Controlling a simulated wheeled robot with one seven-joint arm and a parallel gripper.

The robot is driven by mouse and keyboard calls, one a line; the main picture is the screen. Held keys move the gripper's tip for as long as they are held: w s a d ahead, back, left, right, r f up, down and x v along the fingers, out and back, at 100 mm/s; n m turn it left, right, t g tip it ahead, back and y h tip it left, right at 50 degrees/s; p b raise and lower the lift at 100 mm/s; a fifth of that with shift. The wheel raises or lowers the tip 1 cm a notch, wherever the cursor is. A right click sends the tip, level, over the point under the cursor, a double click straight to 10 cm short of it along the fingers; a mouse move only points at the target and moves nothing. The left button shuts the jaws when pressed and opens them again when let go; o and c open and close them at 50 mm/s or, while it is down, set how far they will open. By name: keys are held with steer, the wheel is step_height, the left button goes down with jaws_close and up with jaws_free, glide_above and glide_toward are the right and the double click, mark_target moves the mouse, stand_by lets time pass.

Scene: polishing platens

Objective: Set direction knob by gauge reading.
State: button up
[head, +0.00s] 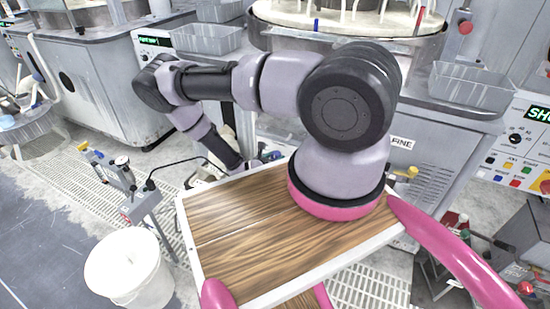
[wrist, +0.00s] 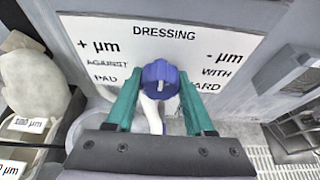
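The direction knob (wrist: 160,80) is blue with a pale pointer mark, which looks roughly upright in the wrist view. It sits in front of a white panel (wrist: 150,32) headed DRESSING, with "+ µm against pad" on the left and "- µm with" plus a partly covered word on the right. My gripper (wrist: 160,75) has teal fingers spread on either side of the knob. The tips are close to its sides; I cannot tell whether they touch. In the head view the gripper end is low behind my wooden-topped tray and too small to read. No readable gauge face shows.
A post with small round fittings (head: 122,162) stands at left, beside a white bucket (head: 130,268). In the wrist view, containers labelled in µm (wrist: 30,125) are at left.

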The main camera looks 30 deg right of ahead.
jaws_close()
steer(key=n+g+h, duration=0.1)
steer(key=n, duration=0.2)
steer(key=shift+w+a+g, duration=0.1)
steer(key=shift+g, duration=0.2)
steer(key=shift+n+g+h, duration=0.5)
steer(key=shift+n+h, duration=0.6)
steer(key=shift+n, duration=0.4)
steer(key=o, duration=1.1)
jaws_free()
